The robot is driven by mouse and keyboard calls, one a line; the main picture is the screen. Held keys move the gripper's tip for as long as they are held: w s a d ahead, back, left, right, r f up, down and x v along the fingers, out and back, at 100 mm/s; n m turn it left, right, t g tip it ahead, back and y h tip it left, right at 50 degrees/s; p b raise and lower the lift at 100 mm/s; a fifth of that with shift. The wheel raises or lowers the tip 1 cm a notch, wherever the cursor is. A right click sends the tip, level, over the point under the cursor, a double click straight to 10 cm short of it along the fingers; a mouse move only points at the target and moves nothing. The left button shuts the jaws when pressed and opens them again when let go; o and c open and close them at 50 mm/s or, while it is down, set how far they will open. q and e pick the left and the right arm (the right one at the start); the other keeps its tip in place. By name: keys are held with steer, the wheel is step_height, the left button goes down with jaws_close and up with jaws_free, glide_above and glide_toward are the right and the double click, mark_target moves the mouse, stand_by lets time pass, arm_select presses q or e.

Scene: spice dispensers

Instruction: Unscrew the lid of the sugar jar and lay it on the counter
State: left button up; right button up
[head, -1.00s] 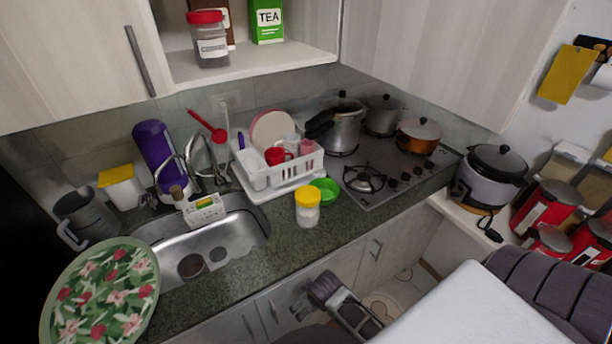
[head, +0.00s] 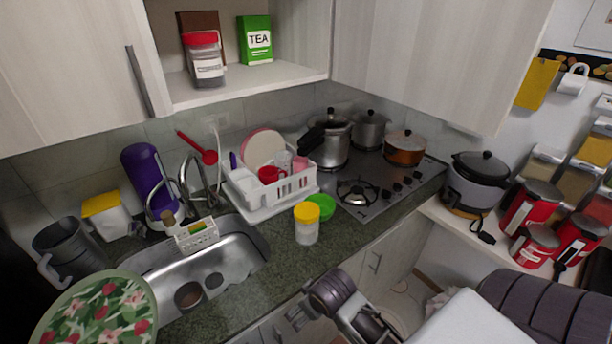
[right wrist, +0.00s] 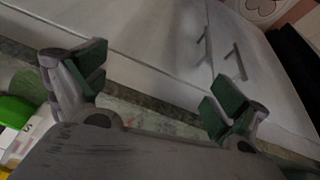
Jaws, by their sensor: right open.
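A clear jar with white contents (head: 307,231) stands upright on the counter, left of the stove. Its yellow lid (head: 306,211) is on top. I take it as the sugar jar; I cannot read a label on it. My right gripper (head: 291,312) is in front of the counter edge, below the jar and apart from it. In the right wrist view its fingers (right wrist: 158,88) are spread wide with nothing between them, facing the cabinet fronts. My left gripper is not in view.
The sink (head: 215,262) is to the left. The counter (head: 345,232) right of the jar has some bare room. A floral plate (head: 100,315) is at lower left.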

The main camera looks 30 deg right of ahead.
steer(key=w+a+r+n+t+y, duration=0.1)
steer(key=w+a+r+n+t, duration=0.1)
steer(key=w+r+n+t, duration=0.7)
steer(key=w+a+r+n+t, duration=0.15)
steer(key=w+r+t, duration=0.25)
steer(key=w+r, duration=1.05)
steer(key=s+a+r+n+t+y, duration=0.1)
steer(key=a+r+n+t+y, duration=0.1)
steer(key=a+r+n+y, duration=1)
steer(key=s+a+r+n+g+y, duration=0.1)
steer(key=s+a+n+g+y, duration=0.15)
steer(key=n+g, duration=0.5)
steer(key=s+a+r+n+g+y, duration=0.1)
steer(key=s+a+n+g+y, duration=0.2)
steer(key=n, duration=0.8)
steer(key=w+d+f+n+g+h, duration=0.1)
steer(key=d+f+n+g+h, duration=0.75)
steer(key=f+n, duration=0.3)
steer(key=w+d+r+h, duration=0.1)
steer(key=d+h, duration=0.9)
steer(key=d, duration=1.4)
steer(key=shift+w+r+g, duration=0.25)
steer(key=shift+w+g, duration=0.05)
